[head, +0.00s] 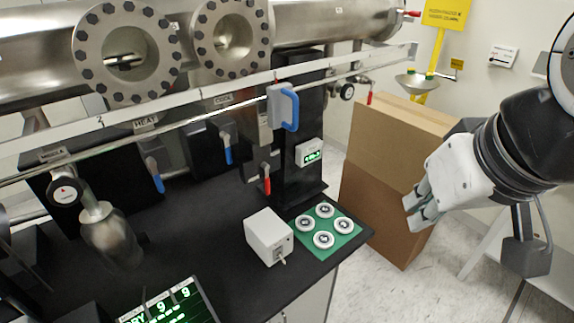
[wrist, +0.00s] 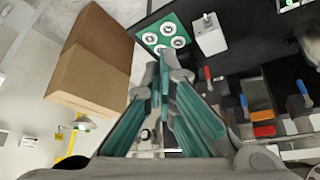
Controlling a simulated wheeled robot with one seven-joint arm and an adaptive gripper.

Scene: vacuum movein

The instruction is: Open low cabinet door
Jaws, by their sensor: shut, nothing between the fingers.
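The low cabinet (head: 312,302) shows only as a pale grey strip of front under the black bench top, at the bottom middle of the head view. Most of its door is cut off by the frame, and I cannot make out a handle or whether it is open. My gripper (head: 416,214) is to the right of the bench, apart from the cabinet, and overlaps the cardboard boxes in the picture. Its teal fingers (wrist: 165,68) are shut with nothing between them in the wrist view. I cannot make out the cabinet door in the wrist view.
Two stacked cardboard boxes (head: 390,165) stand on the floor behind the bench's right end. A green mat (head: 348,236) with several white discs and a white switch box (head: 268,237) lie near the bench edge. A grey frame (head: 530,258) is at right. Speckled floor (head: 400,295) is clear between.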

